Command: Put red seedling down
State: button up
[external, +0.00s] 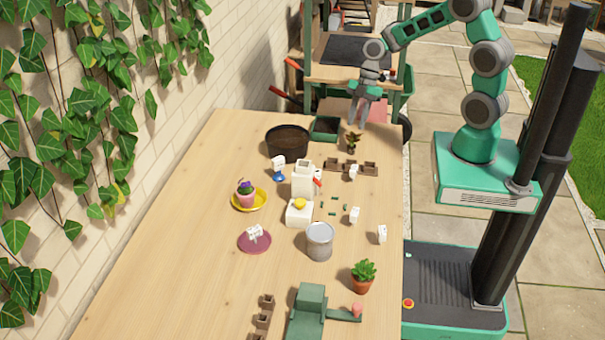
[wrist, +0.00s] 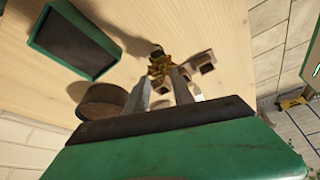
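The red seedling (external: 352,139), a small plant with yellow-green and reddish-brown leaves, stands upright at the far right of the table, just behind a row of brown peat pots (external: 370,168). My gripper (external: 358,123) points down just above it, with its fingers apart and nothing visible held between them. In the wrist view, the seedling (wrist: 160,66) shows just beyond the fingertips (wrist: 163,76), and its leaves partly overlap them in the picture. Its base is mostly hidden by leaves. Peat pots (wrist: 206,67) lie beside it there.
A dark green tray (external: 326,127) and a round dark pot (external: 287,139) stand close to the left of the seedling. White tags, a metal can (external: 319,241), a yellow saucer (external: 262,202) and a potted plant (external: 363,277) are nearer. The table's left side is clear.

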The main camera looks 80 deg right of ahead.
jog(key=w+v, duration=0.1)
jog(key=v, duration=0.5)
jog(key=s+a+r+m+t+h, duration=0.1)
jog(key=s+a+r+m+h, duration=0.1)
jog(key=a+m, duration=0.4)
jog(key=s+a+r+m+h, duration=0.2)
jog(key=s+a+r+m, duration=0.2)
jog(key=s+a+m, duration=0.3)
jog(key=shift+s+a+t, duration=0.25)
jog(key=shift+s+t, duration=0.05)
jog(key=shift+t, duration=0.1)
